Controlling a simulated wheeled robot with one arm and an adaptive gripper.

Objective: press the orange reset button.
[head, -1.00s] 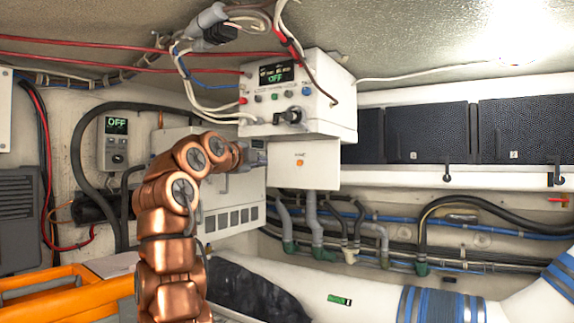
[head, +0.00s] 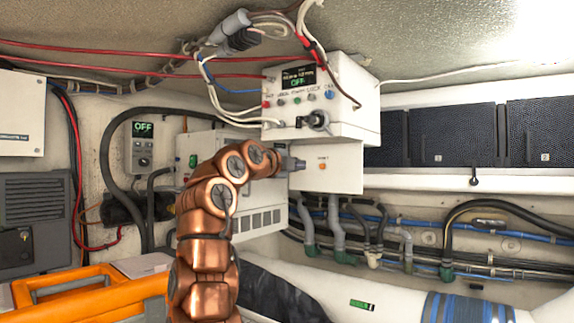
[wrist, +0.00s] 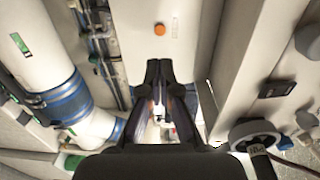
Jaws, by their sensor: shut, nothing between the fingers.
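The orange reset button (head: 322,166) is a small round button on a plain white panel (head: 345,178), below the white control box with an OFF display. In the wrist view the orange button (wrist: 160,29) shows beyond my fingertips, near the top centre, on the pale panel (wrist: 135,50). My gripper (wrist: 160,66) is shut and empty, with its dark fingers together and apart from the button in the picture. In the head view my gripper (head: 298,164) is small, just left of the button; the gap in depth is hard to tell.
The white control box (head: 355,100) with a rotary knob (head: 318,120) and small coloured buttons juts out above the panel. Pipes and hoses (head: 335,220) run below it. A second OFF unit (head: 143,145) hangs at left. An orange case (head: 75,290) stands at lower left.

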